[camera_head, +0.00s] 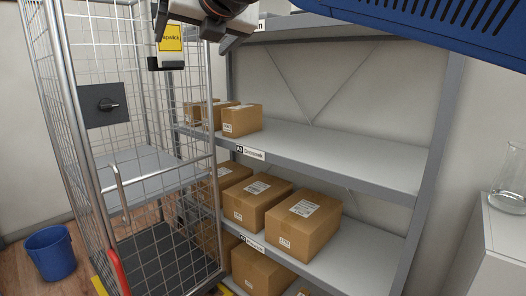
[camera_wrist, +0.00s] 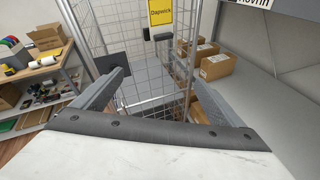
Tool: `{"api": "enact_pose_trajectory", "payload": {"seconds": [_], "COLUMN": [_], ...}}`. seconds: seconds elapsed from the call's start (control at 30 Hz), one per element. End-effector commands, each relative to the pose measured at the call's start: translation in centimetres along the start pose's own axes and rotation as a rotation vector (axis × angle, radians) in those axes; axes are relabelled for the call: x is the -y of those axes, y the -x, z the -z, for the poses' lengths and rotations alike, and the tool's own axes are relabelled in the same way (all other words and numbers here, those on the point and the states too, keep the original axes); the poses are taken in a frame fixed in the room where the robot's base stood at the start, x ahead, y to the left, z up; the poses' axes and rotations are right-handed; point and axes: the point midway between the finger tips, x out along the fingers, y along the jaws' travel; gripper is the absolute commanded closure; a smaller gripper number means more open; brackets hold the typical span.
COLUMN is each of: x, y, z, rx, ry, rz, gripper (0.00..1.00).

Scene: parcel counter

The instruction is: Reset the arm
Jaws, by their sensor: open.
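My gripper shows in the wrist view (camera_wrist: 165,92) with its two grey fingers spread wide and nothing between them. In the head view only a dark part of the gripper and wrist (camera_head: 208,22) shows at the top edge, in front of the wire roll cage (camera_head: 92,150). In the wrist view the cage (camera_wrist: 160,58) stands beyond the fingers, and its yellow sign (camera_wrist: 160,13) is near the top. The gripper touches nothing that I can see.
A grey shelf rack (camera_head: 340,152) with several cardboard boxes (camera_head: 302,218) stands right of the cage. A blue bin (camera_head: 50,253) is on the floor at left. A white cabinet (camera_head: 500,245) with a glass vessel (camera_head: 508,188) is at right. A cluttered workbench (camera_wrist: 40,72) shows in the wrist view.

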Motion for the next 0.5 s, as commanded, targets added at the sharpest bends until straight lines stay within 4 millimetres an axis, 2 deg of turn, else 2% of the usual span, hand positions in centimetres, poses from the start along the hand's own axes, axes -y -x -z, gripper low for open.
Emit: {"api": "enact_pose_trajectory", "payload": {"seconds": [0.27,0.37,0.5], "x": [7.3,11.3,17.5], "y": [0.1,0.5,1.7], "z": [3.8,6.2,10.7], "rx": [-0.057,-0.08,-0.096], "ry": [-0.288,-0.457,-0.751], "rz": [0.111,0.18,0.304], "gripper": [0.08,0.08,0.08]}}
